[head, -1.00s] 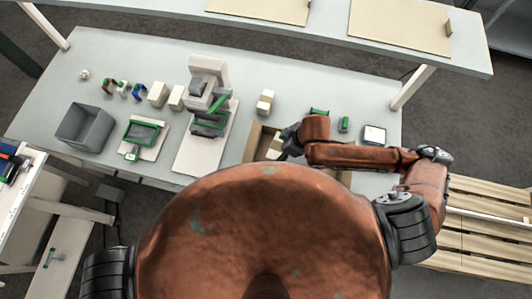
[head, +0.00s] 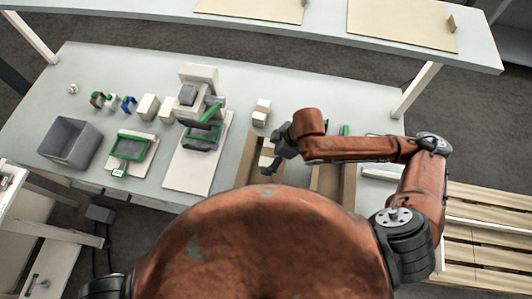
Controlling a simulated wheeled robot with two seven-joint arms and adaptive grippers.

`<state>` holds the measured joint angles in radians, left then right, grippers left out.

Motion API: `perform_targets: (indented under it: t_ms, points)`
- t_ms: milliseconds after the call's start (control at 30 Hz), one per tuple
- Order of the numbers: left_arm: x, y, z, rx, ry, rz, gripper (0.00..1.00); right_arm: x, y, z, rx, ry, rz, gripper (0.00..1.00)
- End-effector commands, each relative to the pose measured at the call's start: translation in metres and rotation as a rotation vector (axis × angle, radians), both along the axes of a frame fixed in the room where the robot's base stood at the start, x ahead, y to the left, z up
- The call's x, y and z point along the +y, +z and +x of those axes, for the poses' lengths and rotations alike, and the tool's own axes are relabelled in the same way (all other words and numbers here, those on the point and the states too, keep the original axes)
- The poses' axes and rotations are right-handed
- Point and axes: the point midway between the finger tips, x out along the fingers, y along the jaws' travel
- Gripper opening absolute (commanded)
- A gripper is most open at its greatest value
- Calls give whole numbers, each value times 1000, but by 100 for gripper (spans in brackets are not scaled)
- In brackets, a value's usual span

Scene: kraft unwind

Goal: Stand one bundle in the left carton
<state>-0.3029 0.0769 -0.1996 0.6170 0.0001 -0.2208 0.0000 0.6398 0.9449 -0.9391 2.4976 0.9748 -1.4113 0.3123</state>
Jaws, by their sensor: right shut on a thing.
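The left carton (head: 245,165) is an open brown box at the table's front edge, partly hidden by my body and right arm. My right gripper (head: 271,163) is over it, shut on a cream bundle (head: 266,157). The bundle shows at the carton's opening; its lower end is hidden, so I cannot tell whether it touches the bottom. Other cream bundles (head: 147,107) stand left of the grey machine, and more (head: 261,112) stand behind the left carton. My left gripper is out of view.
A second brown carton (head: 325,179) stands to the right, under my right forearm. A grey machine on a white base (head: 184,170), a green-framed tray (head: 128,147) and a grey bin (head: 69,143) take up the left of the table. A shelf (head: 327,45) runs along the back.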

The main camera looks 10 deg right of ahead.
Motion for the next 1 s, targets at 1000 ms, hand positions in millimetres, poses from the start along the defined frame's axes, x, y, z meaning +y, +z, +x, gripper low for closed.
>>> perform_targets:
  t_ms: [1000]
  points:
    - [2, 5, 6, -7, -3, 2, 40, -3, -101, 76, -1, 1, 2, 52]
